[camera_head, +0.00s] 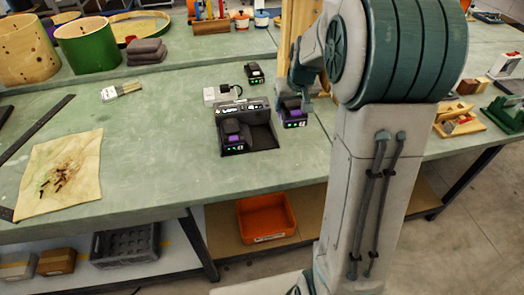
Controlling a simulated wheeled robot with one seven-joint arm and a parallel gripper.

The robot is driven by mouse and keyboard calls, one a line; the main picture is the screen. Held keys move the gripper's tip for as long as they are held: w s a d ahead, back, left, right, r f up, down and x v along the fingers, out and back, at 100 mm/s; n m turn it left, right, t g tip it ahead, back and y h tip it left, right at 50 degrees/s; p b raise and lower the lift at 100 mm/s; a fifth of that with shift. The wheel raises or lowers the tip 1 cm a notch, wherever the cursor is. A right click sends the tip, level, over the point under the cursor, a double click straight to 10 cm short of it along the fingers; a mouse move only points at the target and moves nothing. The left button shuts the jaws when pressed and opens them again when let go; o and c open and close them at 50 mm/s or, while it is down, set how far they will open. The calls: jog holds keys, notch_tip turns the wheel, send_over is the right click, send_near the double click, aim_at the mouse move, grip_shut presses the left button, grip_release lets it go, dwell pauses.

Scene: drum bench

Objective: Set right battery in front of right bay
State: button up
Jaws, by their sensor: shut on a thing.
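A dark two-bay charger (248,148) lies on the green bench. A black battery with a purple band (233,140) sits in its left bay. The right bay (262,136) looks empty. My gripper (293,106) is shut on another black battery with a purple band (294,121), just to the right of the charger's right edge. I cannot tell whether this held battery touches the bench. My arm hides part of the gripper and the bench behind it.
Another dark battery (254,74) and a white adapter (217,94) with a cable lie behind the charger. Drum shells (88,45) stand at the back left. Bare bench lies between the cloth and charger.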

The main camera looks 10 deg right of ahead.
aim_at(303, 115)
jog(key=s, duration=0.1)
jog(key=s+d, duration=0.1)
jog(key=s, duration=0.1)
jog(key=s+d, duration=0.1)
jog(key=s, duration=0.1)
jog(key=shift+f+b, duration=0.25)
jog(key=shift+b, duration=0.15)
jog(key=shift+a+f, duration=0.15)
jog(key=w+a+f, duration=0.2)
jog(key=a, duration=0.1)
jog(key=w+a+f+p, duration=0.1)
jog(key=a+f, duration=0.1)
jog(key=a, duration=0.1)
jog(key=w+a+f+p, duration=0.1)
jog(key=w+a+f, duration=0.1)
jog(key=a, duration=0.1)
jog(key=shift+w+a+f, duration=0.2)
jog(key=shift+w+f, duration=0.1)
jog(key=shift+f+p, duration=0.35)
jog(key=shift+f, duration=1.65)
jog(key=shift+f, duration=0.1)
jog(key=shift+f, duration=0.15)
jog(key=o, duration=1.4)
